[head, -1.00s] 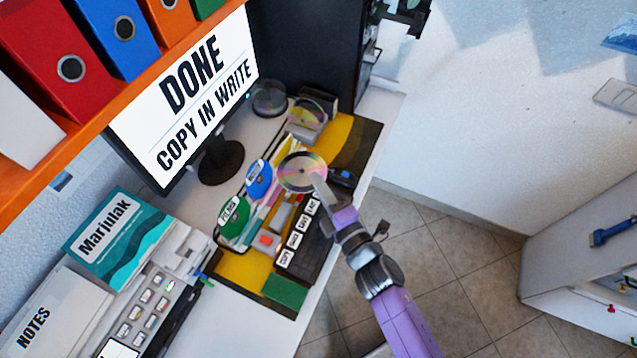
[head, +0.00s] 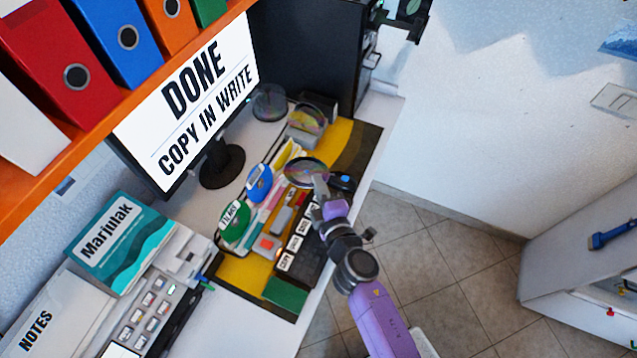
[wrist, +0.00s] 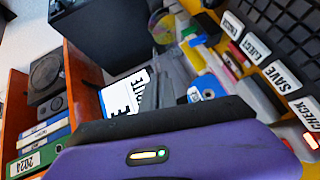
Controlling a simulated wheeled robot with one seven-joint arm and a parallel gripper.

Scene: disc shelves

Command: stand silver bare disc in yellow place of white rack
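The silver bare disc (head: 305,171) is at the tip of my gripper (head: 317,184) in the head view, strongly tilted, above the desk. My gripper appears closed on its near edge. In the wrist view the grey fingers (wrist: 160,88) are close together, and the held disc is hard to make out there. The white rack (head: 262,211) runs lengthwise along the desk, with coloured places. A yellow place (head: 287,153) shows at its far end, just left of the held disc. A blue disc (head: 259,183) and a green labelled disc (head: 234,219) stand at its left side.
Another shiny disc (head: 307,119) stands in a grey holder behind the rack. A round disc spindle (head: 270,102) is beside it. A black key panel (head: 302,240) lies right of the rack. The monitor (head: 190,105) stands to the left. Floor is open at the right.

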